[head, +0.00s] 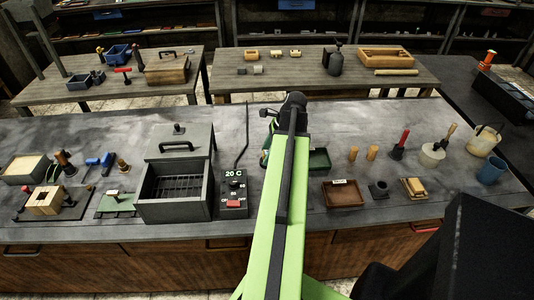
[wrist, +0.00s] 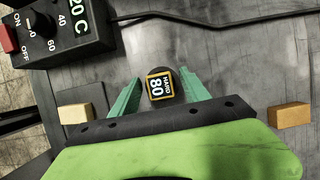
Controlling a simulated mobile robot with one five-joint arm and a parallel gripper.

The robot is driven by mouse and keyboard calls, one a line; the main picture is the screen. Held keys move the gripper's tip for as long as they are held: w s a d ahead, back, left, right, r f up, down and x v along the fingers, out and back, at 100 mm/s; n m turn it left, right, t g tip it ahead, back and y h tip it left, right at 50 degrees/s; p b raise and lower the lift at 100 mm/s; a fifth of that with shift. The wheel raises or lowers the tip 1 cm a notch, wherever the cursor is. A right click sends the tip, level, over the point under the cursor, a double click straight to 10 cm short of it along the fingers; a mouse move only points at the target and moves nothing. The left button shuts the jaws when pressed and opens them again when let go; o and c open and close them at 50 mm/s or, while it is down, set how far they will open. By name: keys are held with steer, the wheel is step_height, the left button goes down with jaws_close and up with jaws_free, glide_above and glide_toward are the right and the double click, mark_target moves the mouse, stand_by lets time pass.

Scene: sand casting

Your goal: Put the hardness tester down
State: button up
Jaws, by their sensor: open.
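The hardness tester (wrist: 160,86) is a small dark, rounded thing with a yellow-edged display reading HARD 80. It sits between the two green fingers of my gripper (wrist: 160,77) in the wrist view. The fingers are open, with a gap visible on each side of the tester. It appears to stand on the grey bench, though its lower part is hidden. In the head view my arm covers the tester, and only a bit of a teal finger shows beside the arm.
A dark control box (head: 233,197) reading 20 C stands left of my arm, with a black cable (head: 243,140) running behind it. The open furnace box (head: 176,190) is farther left. A green tray (head: 319,160) and a brown tray (head: 343,194) lie close on the right.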

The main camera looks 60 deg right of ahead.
steer(key=p+v, duration=1)
steer(key=v, duration=0.2)
steer(key=shift+r+p, duration=0.2)
steer(key=shift+p, duration=0.15)
